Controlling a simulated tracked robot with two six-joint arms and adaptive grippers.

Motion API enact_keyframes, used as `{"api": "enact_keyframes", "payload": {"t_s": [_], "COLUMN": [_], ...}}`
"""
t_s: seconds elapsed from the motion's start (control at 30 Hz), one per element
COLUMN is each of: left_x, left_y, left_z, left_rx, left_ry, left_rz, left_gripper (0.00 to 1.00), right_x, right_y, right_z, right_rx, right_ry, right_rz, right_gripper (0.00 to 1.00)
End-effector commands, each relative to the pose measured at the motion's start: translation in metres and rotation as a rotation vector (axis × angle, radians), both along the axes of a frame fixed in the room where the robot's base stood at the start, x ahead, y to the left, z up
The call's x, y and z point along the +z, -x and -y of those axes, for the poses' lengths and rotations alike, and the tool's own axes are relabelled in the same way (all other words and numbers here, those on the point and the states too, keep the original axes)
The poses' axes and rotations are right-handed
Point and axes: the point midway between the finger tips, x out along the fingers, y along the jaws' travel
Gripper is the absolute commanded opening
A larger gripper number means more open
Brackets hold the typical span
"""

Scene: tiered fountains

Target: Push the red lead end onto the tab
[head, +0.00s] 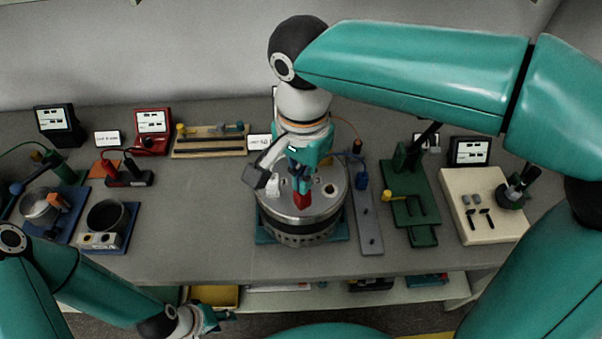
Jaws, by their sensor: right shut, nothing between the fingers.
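A round metal drum (299,232) stands on a teal base in the middle of the bench. A small red piece (302,201), which looks like the red lead end, is on the drum's top, just below my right gripper (297,180). My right gripper is shut and empty, pointing down over the drum; whether it touches the red piece I cannot tell. The tab is not distinguishable, perhaps hidden by the gripper and red piece. My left gripper (215,319) is low at the bottom edge, in front of the bench and away from the drum; its fingers are too small to read.
A grey strip (368,225) and a green fixture (422,232) stand right of the drum, then a cream board (484,228). Blue trays with pots (107,218) are at left, with a red meter (152,130) behind. Bare bench (190,240) lies left of the drum.

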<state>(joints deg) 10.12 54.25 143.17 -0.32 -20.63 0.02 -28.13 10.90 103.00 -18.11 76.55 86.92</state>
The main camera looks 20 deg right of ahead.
Motion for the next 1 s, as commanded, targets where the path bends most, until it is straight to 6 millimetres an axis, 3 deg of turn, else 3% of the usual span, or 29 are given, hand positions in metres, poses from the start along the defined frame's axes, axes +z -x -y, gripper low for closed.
{"api": "enact_keyframes", "payload": {"t_s": [0.67,1.0], "left_x": [-0.004,0.017], "left_y": [0.0,0.0], "left_z": [0.0,0.0], "left_rx": [0.0,0.0], "left_ry": [0.0,0.0], "left_rz": [0.0,0.0], "left_gripper": [0.4,0.4], "right_x": [-0.006,0.016], "right_y": [0.0,0.0], "right_z": [0.0,0.0], "right_rx": [0.0,0.0], "right_ry": [0.001,0.0], "right_rz": [-0.001,0.0], "right_gripper": [0.0,0.0]}}
